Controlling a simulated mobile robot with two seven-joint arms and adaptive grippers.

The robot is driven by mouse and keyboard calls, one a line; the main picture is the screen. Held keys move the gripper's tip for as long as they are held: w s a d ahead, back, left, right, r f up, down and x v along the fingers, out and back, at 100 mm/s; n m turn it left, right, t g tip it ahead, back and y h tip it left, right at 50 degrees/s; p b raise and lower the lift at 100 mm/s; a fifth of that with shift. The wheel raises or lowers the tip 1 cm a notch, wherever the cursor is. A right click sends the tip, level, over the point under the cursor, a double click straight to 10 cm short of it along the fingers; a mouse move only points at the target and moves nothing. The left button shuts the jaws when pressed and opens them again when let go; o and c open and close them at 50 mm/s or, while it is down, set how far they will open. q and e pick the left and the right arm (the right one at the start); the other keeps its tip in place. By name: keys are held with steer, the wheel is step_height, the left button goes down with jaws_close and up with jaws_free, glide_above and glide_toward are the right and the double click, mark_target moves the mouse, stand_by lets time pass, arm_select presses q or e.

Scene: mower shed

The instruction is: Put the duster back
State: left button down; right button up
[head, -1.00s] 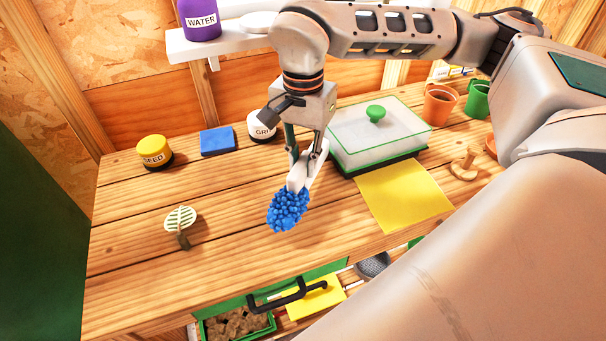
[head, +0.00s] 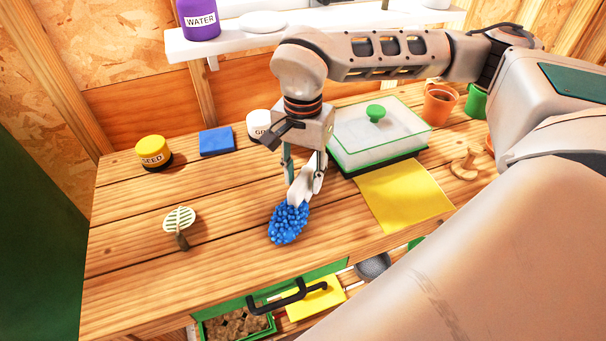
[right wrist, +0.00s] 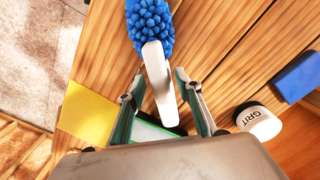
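The duster has a blue, knobbly head (head: 289,222) and a white handle (head: 301,187). In the head view it lies on the workbench, left of the yellow sheet. My right gripper (head: 303,178) is just above it with its fingers spread on either side of the handle. In the right wrist view, the blue head (right wrist: 149,25) is at the top and the white handle (right wrist: 157,75) runs between the fingers of my right gripper (right wrist: 161,76), with gaps beside it. My left gripper is out of view.

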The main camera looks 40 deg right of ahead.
steer(key=shift+r, duration=0.1)
step_height(320, 180, up, 12)
steer(key=p, duration=0.1)
stand_by(0.4)
stand_by(0.5)
